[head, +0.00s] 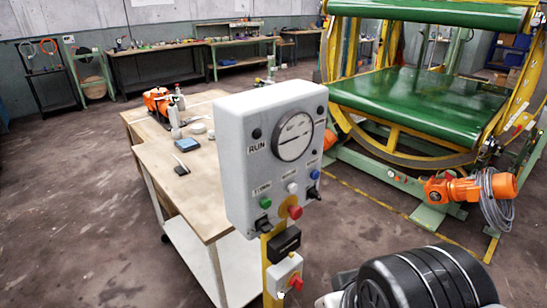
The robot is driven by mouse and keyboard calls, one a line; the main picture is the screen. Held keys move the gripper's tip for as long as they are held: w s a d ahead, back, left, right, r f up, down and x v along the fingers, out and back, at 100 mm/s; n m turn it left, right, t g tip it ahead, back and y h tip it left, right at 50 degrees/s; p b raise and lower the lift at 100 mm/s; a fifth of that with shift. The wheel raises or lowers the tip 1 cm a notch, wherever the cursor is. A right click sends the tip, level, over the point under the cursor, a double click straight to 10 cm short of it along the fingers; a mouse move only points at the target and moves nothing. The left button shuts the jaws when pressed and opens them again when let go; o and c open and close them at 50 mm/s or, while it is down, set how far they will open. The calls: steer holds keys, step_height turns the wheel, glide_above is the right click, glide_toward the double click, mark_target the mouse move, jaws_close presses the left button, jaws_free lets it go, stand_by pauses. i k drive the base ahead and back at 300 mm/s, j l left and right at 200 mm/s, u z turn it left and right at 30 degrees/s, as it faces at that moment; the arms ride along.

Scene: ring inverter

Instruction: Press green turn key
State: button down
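A grey control box (275,160) stands on a yellow post in the middle of the head view. A small green button (265,202), which matches the green turn key, sits low on the left of its front face, under a small label too fine to read surely. Nothing touches or covers it. A white button (292,188), a blue button (315,174) and a red knob (295,212) are on the same face. A dark rotary switch (263,224) juts out below the green button. Part of my arm shows at the bottom right, apart from the box. My gripper's fingers are not visible.
A wooden-topped workbench (205,200) stands close behind and left of the box. A small lower box (284,272) with a red button is on the post. The green and yellow ring machine (425,105) and an orange motor (468,188) are at the right. Floor is open at the left.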

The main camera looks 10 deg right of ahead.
mark_target(266, 203)
steer(key=k+j+z, duration=0.1)
steer(key=j, duration=0.3)
steer(key=k+j+z, duration=0.1)
steer(key=j, duration=0.35)
steer(key=k+j, duration=0.25)
steer(key=j+z, duration=0.05)
steer(key=j, duration=0.1)
